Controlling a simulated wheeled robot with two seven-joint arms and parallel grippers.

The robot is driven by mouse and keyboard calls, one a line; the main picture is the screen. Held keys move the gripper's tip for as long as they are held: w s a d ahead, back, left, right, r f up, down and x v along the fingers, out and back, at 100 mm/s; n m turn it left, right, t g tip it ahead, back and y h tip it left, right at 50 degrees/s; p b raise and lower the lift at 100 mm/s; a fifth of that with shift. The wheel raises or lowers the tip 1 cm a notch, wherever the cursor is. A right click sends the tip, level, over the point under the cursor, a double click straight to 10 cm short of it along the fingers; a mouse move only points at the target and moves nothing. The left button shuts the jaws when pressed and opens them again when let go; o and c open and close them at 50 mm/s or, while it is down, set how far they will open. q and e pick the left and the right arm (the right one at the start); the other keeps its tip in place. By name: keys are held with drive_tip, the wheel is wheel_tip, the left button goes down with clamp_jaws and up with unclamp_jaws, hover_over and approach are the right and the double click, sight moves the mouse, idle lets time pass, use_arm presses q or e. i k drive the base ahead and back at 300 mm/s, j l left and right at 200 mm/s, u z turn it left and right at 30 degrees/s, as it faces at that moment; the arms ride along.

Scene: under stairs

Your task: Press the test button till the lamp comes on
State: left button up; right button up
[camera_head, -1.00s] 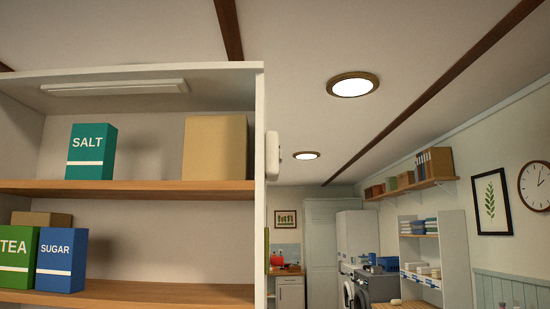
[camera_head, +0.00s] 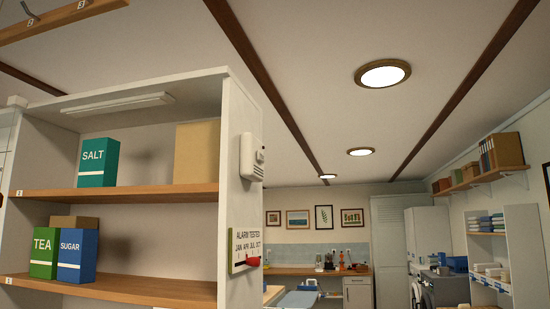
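A white alarm unit (camera_head: 252,157) is fixed high on the right side panel of the shelf cabinet. It is seen at an angle, with slots on its face; a test button and a lamp are too small to tell. Below it on the same panel hangs a card (camera_head: 244,246) headed "ALARM TESTED" with month names, and a red thing (camera_head: 252,262) at its lower edge. Neither of my grippers is in view.
The shelf cabinet (camera_head: 226,205) holds a salt box (camera_head: 98,163), a tea box (camera_head: 45,253), a sugar box (camera_head: 77,256) and plain boxes. A wooden rail (camera_head: 65,20) hangs at upper left. The room opens out to the right, with a counter and shelves at the back.

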sight(260, 157)
drive_tip(key=i+l, duration=0.35)
drive_tip(key=i, duration=0.2)
drive_tip(key=i+l, duration=0.4)
drive_tip(key=i, duration=0.15)
drive_tip(key=i+l, duration=0.35)
drive_tip(key=i, duration=0.15)
drive_tip(key=i+l, duration=0.4)
drive_tip(key=i, duration=0.15)
drive_tip(key=i+l, duration=0.35)
drive_tip(key=i, duration=0.2)
drive_tip(key=u, duration=4.15)
